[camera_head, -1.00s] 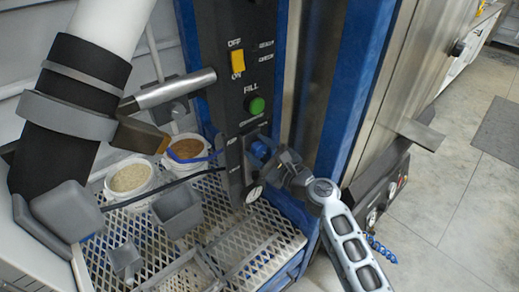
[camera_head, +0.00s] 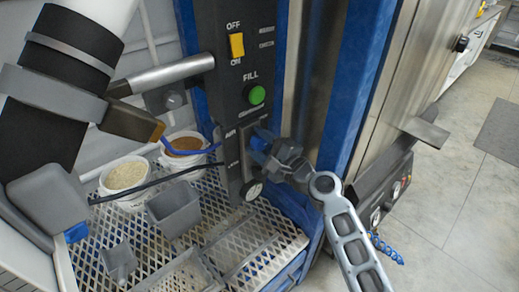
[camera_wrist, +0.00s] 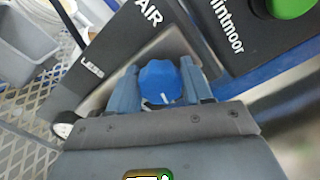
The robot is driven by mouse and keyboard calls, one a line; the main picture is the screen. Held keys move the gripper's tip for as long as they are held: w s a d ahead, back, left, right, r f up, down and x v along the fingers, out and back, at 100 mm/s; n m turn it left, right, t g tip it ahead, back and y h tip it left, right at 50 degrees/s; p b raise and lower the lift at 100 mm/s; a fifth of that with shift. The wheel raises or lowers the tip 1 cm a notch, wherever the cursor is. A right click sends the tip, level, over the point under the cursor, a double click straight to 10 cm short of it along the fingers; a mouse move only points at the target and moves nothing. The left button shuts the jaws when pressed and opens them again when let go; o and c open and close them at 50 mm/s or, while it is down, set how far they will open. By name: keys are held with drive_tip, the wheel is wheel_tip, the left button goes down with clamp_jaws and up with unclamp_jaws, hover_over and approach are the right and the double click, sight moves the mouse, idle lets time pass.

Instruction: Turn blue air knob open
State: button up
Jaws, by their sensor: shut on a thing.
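The blue air knob (camera_wrist: 160,82) sits on the dark control panel beside the word AIR, with a short white mark on its face. In the wrist view the two fingers of my gripper (camera_wrist: 160,90) stand on either side of the knob, shut on it. In the head view my gripper (camera_head: 272,150) reaches the panel from the right and hides most of the knob. The round white gauge (camera_head: 253,190) is just below on the same panel.
Above are the green FILL button (camera_head: 256,95) and the yellow ON/OFF switch (camera_head: 237,45). To the left, white buckets (camera_head: 125,172) and a grey bin (camera_head: 174,208) stand on a metal grate (camera_head: 215,235). A blue coiled hose (camera_head: 386,248) hangs at right.

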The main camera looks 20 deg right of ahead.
drive_tip(key=n+b, duration=0.4)
drive_tip(key=n, duration=0.1)
drive_tip(key=n+b, duration=0.2)
drive_tip(key=shift+f, duration=0.4)
drive_tip(key=shift+r+n+b, duration=0.1)
drive_tip(key=shift+n+b, duration=2.1)
drive_tip(key=shift+n, duration=0.6)
drive_tip(key=o, duration=1)
drive_tip(key=shift+r, duration=0.1)
drive_tip(key=shift+o, duration=0.2)
drive_tip(key=v, duration=0.7)
drive_tip(key=shift+s, duration=0.4)
drive_tip(key=shift+d, duration=0.1)
